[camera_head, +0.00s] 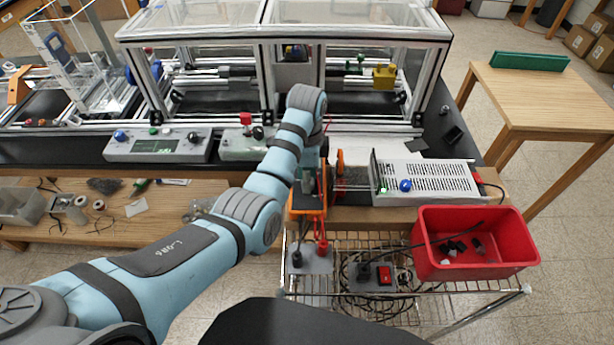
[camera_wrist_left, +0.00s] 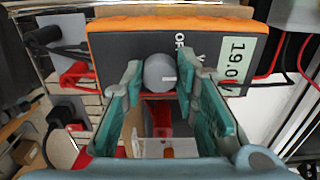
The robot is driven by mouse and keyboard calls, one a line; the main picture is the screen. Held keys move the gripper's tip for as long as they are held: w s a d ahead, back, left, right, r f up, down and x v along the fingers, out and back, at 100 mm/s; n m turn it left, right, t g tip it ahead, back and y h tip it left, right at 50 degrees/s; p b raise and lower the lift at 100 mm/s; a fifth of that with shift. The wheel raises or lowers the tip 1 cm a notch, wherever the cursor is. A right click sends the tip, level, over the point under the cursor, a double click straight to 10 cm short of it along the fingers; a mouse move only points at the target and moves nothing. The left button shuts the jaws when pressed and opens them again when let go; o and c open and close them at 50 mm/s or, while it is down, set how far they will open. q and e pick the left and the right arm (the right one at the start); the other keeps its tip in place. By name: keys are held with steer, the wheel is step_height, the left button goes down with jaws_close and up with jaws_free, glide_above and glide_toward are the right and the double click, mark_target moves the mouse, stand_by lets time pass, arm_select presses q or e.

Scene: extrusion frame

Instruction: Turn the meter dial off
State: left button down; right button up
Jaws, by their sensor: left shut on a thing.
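The meter has an orange and black case and stands on the bench below my left wrist in the head view (camera_head: 307,211). In the left wrist view the meter (camera_wrist_left: 110,45) fills the upper middle, its lit display (camera_wrist_left: 237,62) starting with 19.0. Its round grey dial (camera_wrist_left: 160,72) has a small white mark, and the letters "OF" and "V" show beside it, partly hidden. My left gripper (camera_wrist_left: 158,80) has its teal fingers on both sides of the dial, shut on it. In the head view my wrist hides the fingers and the dial.
Red and black leads (camera_head: 321,240) run near the meter. To the right are a perforated power supply (camera_head: 425,182) with a blue knob and a red bin (camera_head: 470,265). A framed enclosure (camera_head: 220,35) stands behind, with control boxes (camera_head: 158,147) at its front.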

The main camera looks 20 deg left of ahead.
arm_select(q)
steer(key=shift+n, duration=0.9)
stand_by(1.4)
steer(key=c, duration=1.2)
jaws_free()
steer(key=shift+c, duration=0.2)
